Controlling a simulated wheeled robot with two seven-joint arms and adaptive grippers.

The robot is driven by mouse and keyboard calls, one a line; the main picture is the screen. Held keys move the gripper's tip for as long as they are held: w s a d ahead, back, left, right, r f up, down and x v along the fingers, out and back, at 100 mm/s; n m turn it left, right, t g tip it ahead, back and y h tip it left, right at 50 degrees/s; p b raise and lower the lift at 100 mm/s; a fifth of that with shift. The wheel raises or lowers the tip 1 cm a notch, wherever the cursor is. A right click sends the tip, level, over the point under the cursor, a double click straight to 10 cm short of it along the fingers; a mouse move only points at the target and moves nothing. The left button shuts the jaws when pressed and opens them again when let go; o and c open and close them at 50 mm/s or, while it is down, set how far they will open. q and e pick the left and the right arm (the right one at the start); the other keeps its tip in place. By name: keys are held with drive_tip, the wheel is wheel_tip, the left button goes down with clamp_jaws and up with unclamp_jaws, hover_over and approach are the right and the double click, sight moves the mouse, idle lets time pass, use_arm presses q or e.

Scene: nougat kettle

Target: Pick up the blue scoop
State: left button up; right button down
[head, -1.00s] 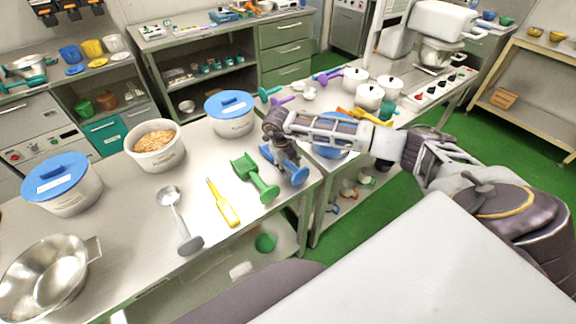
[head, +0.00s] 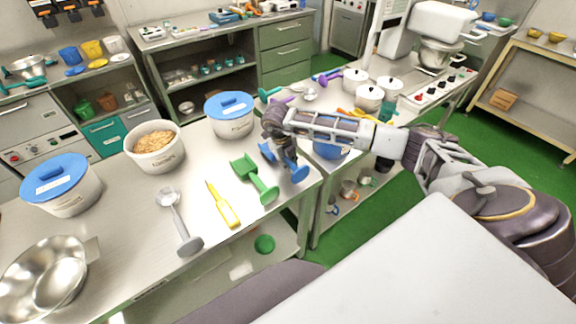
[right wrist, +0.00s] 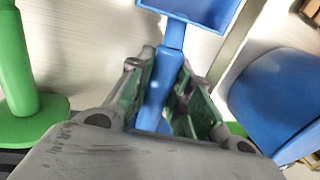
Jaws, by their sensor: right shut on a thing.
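The blue scoop (head: 297,169) lies at the right end of the steel table, to the right of the green scoop (head: 254,179). My right gripper (head: 281,160) is over it, reaching down from above. In the right wrist view the fingers (right wrist: 166,98) are shut around the blue scoop's handle (right wrist: 168,66), with its square head (right wrist: 200,10) beyond them. I cannot tell whether the scoop is clear of the table. My left gripper is not in view.
A yellow spatula (head: 222,205) and a steel ladle (head: 178,222) lie left of the green scoop. Blue-lidded tubs (head: 230,116) (head: 64,186), an open tub of nuts (head: 154,147) and steel bowls (head: 45,278) stand on the table. A second counter with pots (head: 368,97) is behind my right arm.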

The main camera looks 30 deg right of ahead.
wheel_tip(320, 180, up, 8)
drive_tip(key=shift+r+b, duration=0.25)
drive_tip(key=shift+b, duration=0.4)
idle(0.3)
drive_tip(key=shift+r+p, duration=1.3)
drive_tip(key=shift+r, duration=1.2)
drive_tip(key=shift+s, duration=0.1)
